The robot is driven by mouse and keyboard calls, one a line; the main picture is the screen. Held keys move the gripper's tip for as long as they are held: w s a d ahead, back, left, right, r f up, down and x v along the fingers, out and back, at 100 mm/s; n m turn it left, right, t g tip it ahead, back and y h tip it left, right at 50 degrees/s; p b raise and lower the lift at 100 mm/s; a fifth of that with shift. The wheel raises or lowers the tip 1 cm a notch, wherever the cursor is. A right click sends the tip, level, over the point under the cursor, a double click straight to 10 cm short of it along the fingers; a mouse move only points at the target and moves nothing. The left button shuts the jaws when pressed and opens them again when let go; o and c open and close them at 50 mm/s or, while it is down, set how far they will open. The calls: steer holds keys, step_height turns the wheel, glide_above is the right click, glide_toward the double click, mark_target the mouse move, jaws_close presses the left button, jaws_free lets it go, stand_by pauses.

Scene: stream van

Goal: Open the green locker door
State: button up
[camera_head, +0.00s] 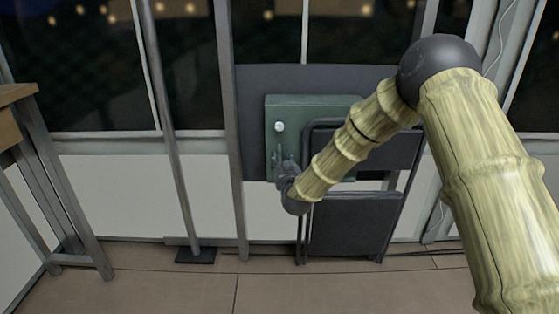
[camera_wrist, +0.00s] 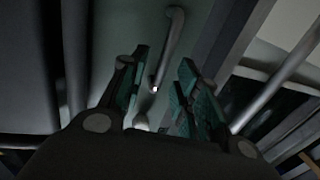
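The green locker (camera_head: 313,112) is a flat box on a dark panel by the window wall in the head view. A small pale round piece (camera_head: 280,126) sits on the left of its front. The door looks flush with the box. My gripper (camera_head: 285,160) is at its lower left corner, below the pale piece; my arm covers part of the locker. In the wrist view, my gripper (camera_wrist: 158,88) has two teal-padded fingers spread apart. A grey bar handle (camera_wrist: 172,45) runs down toward the gap between them. I cannot tell whether the fingers touch it.
A folded dark chair (camera_head: 355,225) stands just below and right of the locker, close to my forearm. Metal posts (camera_head: 172,130) rise at the left. A wooden-topped table (camera_head: 18,92) is at the far left. The floor (camera_head: 150,285) in front is clear.

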steer(key=shift+w+a, duration=0.15)
steer(key=shift+w, duration=0.5)
steer(key=shift+w+a, duration=0.15)
steer(key=shift+w, duration=0.45)
jaws_close()
